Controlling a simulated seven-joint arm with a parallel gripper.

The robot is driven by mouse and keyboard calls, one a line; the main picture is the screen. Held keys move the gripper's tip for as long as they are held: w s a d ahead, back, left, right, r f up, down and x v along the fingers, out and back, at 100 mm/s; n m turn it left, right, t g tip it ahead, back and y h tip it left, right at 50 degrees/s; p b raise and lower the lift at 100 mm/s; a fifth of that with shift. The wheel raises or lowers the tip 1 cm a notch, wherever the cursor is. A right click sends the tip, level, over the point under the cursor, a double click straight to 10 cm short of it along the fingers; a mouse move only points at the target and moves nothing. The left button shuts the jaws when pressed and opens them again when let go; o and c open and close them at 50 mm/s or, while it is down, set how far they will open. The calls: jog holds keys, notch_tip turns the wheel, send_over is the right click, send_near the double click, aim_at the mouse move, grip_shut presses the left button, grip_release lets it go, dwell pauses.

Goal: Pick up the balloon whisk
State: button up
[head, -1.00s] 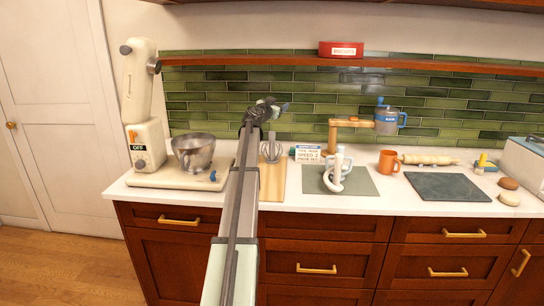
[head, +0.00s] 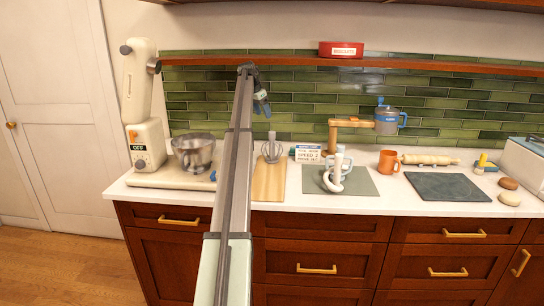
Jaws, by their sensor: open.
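The balloon whisk (head: 271,151) stands with its grey handle up and its wire loops down, at the back of a wooden board (head: 268,184) on the white counter. My gripper (head: 262,106) is at the end of my raised arm, above and slightly left of the whisk in the picture, in front of the green tiles. It appears apart from the whisk and empty. Its fingers are small and dark here. The wire loops are thin and faint at this distance.
A stand mixer (head: 148,140) with a steel bowl (head: 194,152) is left of my arm. A small sign (head: 308,154), a white beater-like part (head: 338,170) on a grey mat (head: 362,186), and an orange mug (head: 388,161) stand to the right. A wooden shelf (head: 440,66) runs above.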

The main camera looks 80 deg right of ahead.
aim_at(271, 132)
jog(key=x, duration=0.8)
jog(key=shift+s+d+f, duration=0.1)
jog(key=shift+f, duration=0.1)
jog(key=shift+x, duration=2.65)
jog(key=shift+s+d+r, duration=0.1)
jog(key=shift+s+d, duration=0.05)
jog(key=shift+c, duration=0.4)
grip_shut()
